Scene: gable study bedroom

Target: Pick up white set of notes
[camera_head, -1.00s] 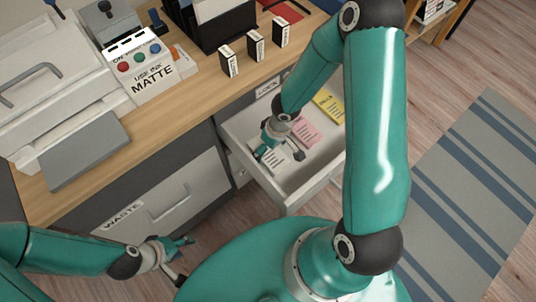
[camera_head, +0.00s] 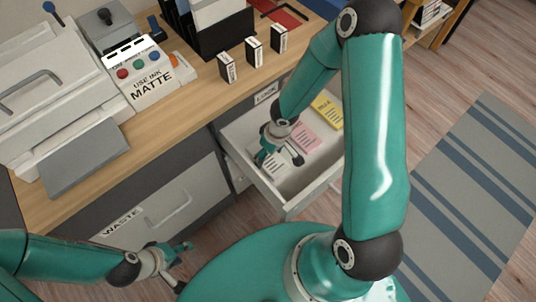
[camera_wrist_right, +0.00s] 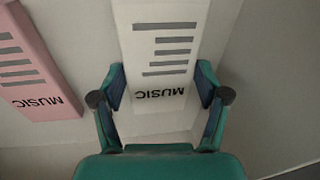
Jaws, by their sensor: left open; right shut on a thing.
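The white set of notes (camera_head: 269,169), a pad printed MUSIC with grey bars, lies in the open drawer (camera_head: 312,181). It fills the middle of the right wrist view (camera_wrist_right: 165,19). My right gripper (camera_head: 280,158) is down in the drawer, shut on the notes, with one finger (camera_wrist_right: 160,97) against each long side near the MUSIC end. In the head view the gripper partly hides the notes. I cannot tell whether they are off the drawer floor. My left gripper (camera_head: 182,265) is open and empty, low in front of the WASTE drawer.
A pink MUSIC pad (camera_head: 306,139) lies beside the white one, and a yellow pad (camera_head: 327,112) farther along the drawer. The drawer walls stand close around my right gripper. Small boxes (camera_head: 253,52) stand on the desk above. Striped rug (camera_head: 465,190) at right.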

